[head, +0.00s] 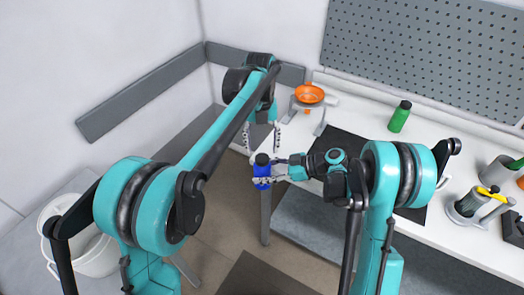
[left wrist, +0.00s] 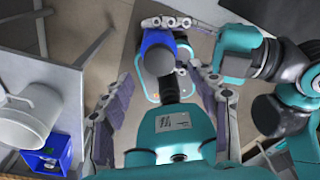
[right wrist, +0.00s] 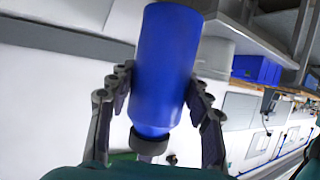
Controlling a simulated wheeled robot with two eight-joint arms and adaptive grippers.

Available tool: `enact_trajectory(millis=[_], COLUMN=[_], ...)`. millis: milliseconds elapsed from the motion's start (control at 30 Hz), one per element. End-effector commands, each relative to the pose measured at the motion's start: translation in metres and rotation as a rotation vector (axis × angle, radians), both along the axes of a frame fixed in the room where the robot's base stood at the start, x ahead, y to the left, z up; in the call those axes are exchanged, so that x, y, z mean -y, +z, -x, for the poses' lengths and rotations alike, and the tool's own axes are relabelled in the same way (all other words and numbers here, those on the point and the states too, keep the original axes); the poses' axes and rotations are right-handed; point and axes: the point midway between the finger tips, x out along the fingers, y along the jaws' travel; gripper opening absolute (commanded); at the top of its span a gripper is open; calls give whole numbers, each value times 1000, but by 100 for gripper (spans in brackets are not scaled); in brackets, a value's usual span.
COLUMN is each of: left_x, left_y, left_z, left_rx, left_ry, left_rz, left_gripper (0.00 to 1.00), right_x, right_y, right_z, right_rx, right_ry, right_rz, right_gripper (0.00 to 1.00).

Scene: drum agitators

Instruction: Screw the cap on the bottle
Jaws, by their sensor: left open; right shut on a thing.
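The blue bottle (head: 262,171) is held upright in the air off the worktop's left end. My right gripper (head: 267,178) is shut on its body, coming from the right. A dark cap (head: 262,159) sits at the bottle's top; how tightly it is seated I cannot tell. In the right wrist view the bottle (right wrist: 166,62) lies between the fingers, with the cap (right wrist: 148,146) at its lower end in that picture. My left gripper (head: 262,147) is open above the cap and points down. In the left wrist view its spread fingers (left wrist: 162,100) stand on either side of the cap, apart from it.
A green bottle (head: 399,116) stands on the white worktop (head: 440,130) behind a dark mat. An orange pan (head: 309,93) stands at the back on a stand. A white bucket (head: 95,252) is at the lower left.

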Motion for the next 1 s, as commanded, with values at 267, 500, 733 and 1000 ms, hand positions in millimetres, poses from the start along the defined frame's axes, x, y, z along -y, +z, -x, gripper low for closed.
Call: enact_trajectory(millis=[267,500,733,1000], left_x=[0,0,0,0], left_y=[7,7,10,15], left_z=[0,0,0,1], left_rx=[0,1,8,15], left_ry=[0,56,454,1120], left_rz=[0,-7,-54,-122], left_gripper=[59,58,58,58], right_x=[0,0,0,0], right_y=[0,0,0,0], right_z=[0,0,0,0], right_rx=[0,0,0,0], right_ry=[0,0,0,0], right_rz=[-1,-1,-1,-1], right_gripper=[0,0,0,0])
